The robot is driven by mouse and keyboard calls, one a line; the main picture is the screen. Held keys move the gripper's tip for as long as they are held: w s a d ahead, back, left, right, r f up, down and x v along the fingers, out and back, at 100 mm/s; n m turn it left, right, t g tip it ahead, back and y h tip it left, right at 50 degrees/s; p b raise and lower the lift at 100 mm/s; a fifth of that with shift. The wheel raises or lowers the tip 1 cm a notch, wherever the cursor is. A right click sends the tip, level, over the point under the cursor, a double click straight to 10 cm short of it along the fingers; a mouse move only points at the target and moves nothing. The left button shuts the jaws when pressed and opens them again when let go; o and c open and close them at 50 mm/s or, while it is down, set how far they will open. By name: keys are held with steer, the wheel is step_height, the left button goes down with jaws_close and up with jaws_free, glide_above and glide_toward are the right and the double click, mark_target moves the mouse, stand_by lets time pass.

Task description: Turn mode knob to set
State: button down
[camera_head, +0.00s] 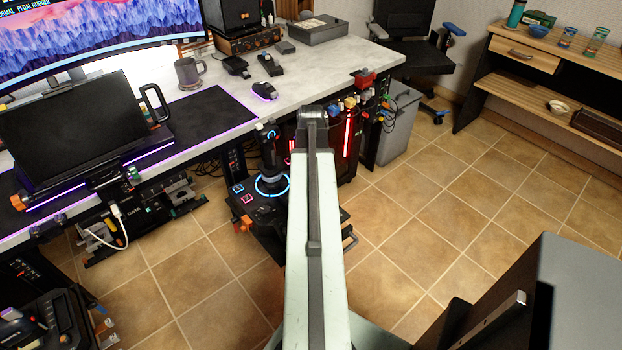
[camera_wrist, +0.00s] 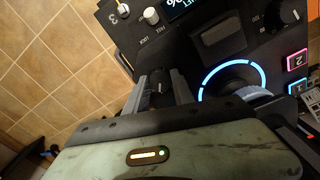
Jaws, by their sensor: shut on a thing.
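In the wrist view, my gripper (camera_wrist: 160,82) is over a black control panel (camera_wrist: 225,55). Its two grey fingers are shut on a small black knob (camera_wrist: 158,86), one on each side. The knob's label and pointer mark are too hidden to read, so I cannot tell its setting. Another black knob (camera_wrist: 290,14) with small white lettering is at the top right. In the head view, the control panel (camera_head: 262,212) with its upright joystick (camera_head: 269,155) shows left of my arm, which hides my gripper.
The panel bears a silver knob (camera_wrist: 151,16) marked FREE and LOCK, a small display (camera_wrist: 186,7) and a blue-lit ring (camera_wrist: 204,85). A desk (camera_head: 215,110) with a monitor (camera_head: 75,120) stands at the left.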

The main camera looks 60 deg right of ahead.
steer(key=m, duration=0.5)
stand_by(0.6)
steer(key=c, duration=1.1)
jaws_free()
steer(key=shift+o, duration=0.2)
step_height(320, 180, up, 8)
steer(key=p, duration=0.8)
steer(key=shift+f, duration=0.1)
